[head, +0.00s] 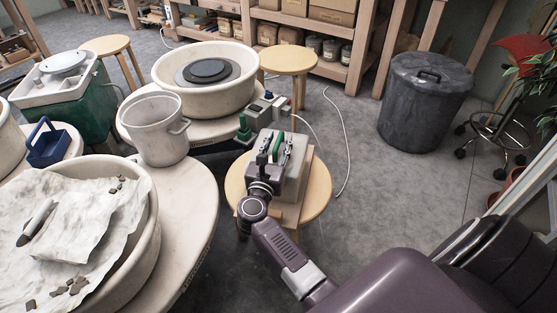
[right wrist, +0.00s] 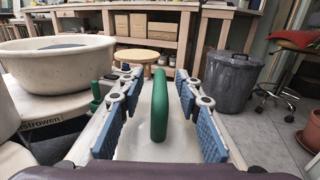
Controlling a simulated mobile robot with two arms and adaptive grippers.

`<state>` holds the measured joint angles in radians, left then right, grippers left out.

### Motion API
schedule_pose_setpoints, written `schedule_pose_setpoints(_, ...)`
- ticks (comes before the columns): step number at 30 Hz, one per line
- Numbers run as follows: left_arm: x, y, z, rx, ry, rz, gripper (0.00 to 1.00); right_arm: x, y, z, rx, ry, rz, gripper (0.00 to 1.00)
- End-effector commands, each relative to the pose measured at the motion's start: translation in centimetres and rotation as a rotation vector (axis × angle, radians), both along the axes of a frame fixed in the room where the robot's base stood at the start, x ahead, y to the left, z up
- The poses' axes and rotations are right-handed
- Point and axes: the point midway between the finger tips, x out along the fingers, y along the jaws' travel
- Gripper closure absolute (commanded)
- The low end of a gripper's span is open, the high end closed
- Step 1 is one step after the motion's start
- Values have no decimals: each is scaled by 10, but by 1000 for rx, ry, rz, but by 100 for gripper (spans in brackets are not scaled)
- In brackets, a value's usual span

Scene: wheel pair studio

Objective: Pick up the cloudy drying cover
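The cloudy drying cover (head: 294,172) looks like a greyish, box-shaped hood with a green upright handle (head: 277,148). It sits on a wooden board on a round wooden stool (head: 318,187). My right gripper (head: 270,145) is over the top of the cover. In the right wrist view the green handle (right wrist: 160,105) stands between the open blue-padded fingers of my right gripper (right wrist: 160,112), with a gap visible on both sides. The pale top of the cover (right wrist: 139,145) shows below it. My arm hides part of the cover in the head view. My left gripper is out of view.
A cream wheel basin (head: 205,100) and a grey bucket (head: 158,145) stand left of the stool. A cloth-draped basin (head: 140,250) is at the lower left. A control box (head: 268,110) sits just behind the cover. A dark lidded bin (head: 425,105) stands right; the floor between is clear except for a cable.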

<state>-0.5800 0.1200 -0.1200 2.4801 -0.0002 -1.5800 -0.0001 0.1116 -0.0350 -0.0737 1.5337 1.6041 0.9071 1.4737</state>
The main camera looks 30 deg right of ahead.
Motion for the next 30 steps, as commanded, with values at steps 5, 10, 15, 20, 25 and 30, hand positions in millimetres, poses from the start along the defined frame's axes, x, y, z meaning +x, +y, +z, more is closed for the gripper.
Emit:
schedule_pose_setpoints(5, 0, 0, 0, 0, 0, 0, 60, 0, 0, 0, 0, 0, 0, 68)
schedule_pose_setpoints(10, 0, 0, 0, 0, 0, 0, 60, 0, 0, 0, 0, 0, 0, 85)
schedule_pose_setpoints(15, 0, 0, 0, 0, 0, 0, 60, 0, 0, 0, 0, 0, 0, 100)
schedule_pose_setpoints(20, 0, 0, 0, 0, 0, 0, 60, 0, 0, 0, 0, 0, 1, 100)
schedule_pose_setpoints(25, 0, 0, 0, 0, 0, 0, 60, 0, 0, 0, 0, 0, 1, 100)
schedule_pose_setpoints(30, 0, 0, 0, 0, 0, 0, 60, 0, 0, 1, -1, -1, 1, 100)
